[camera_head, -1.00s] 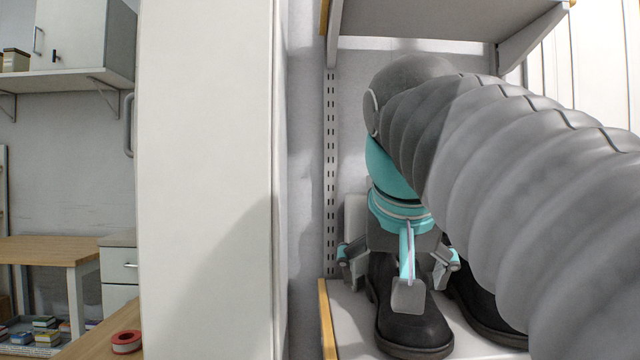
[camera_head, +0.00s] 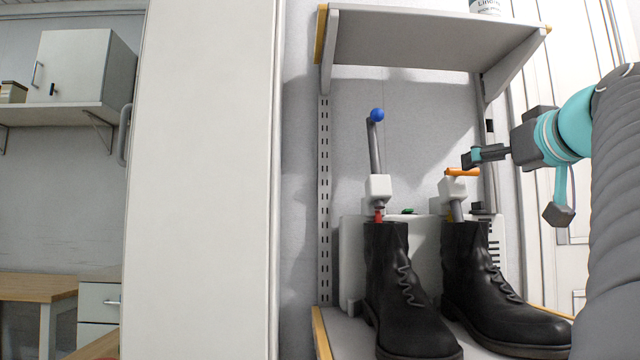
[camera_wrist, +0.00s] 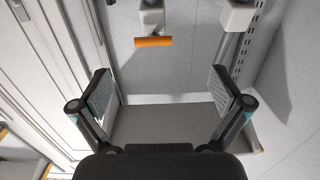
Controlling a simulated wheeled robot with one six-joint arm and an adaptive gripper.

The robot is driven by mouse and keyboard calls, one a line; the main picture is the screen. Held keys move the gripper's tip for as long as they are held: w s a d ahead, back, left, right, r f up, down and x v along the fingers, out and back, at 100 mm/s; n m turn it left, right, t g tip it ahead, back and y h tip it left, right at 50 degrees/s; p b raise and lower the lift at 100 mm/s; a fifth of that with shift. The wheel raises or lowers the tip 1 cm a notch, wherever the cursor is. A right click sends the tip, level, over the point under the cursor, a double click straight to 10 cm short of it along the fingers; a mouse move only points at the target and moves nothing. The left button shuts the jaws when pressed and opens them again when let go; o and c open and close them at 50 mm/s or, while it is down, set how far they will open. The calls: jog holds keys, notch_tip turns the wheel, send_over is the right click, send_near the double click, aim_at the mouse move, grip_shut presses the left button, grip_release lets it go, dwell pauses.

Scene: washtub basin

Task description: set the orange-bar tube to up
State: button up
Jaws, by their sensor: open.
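The orange-bar tube stands at the right boot (camera_head: 475,270). Its orange bar (camera_head: 462,171) lies roughly level just above a white block (camera_head: 457,188), with a short grey tube below entering the boot. In the wrist view the orange bar (camera_wrist: 153,42) is at top centre, beyond the fingertips and between their lines. My gripper (camera_head: 515,186) is open and empty, right of the bar. One finger reaches left, above the bar in the picture; the other hangs lower right. In the wrist view my gripper (camera_wrist: 162,88) has its fingers wide apart, touching nothing.
A second tube with a blue ball (camera_head: 376,114) rises upright from a white block over the left boot (camera_head: 400,290). An upper shelf (camera_head: 430,40) overhangs the boots. A tall white panel (camera_head: 200,180) stands left. Clear wall lies between the tubes.

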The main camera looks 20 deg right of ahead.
jog(key=x, duration=0.4)
jog(key=r+p+x, duration=0.1)
jog(key=x, duration=0.3)
jog(key=d+p+x, duration=0.1)
jog(key=x, duration=0.4)
jog(key=shift+r, duration=0.3)
jog(key=shift+d, duration=0.1)
jog(key=shift+s, duration=0.1)
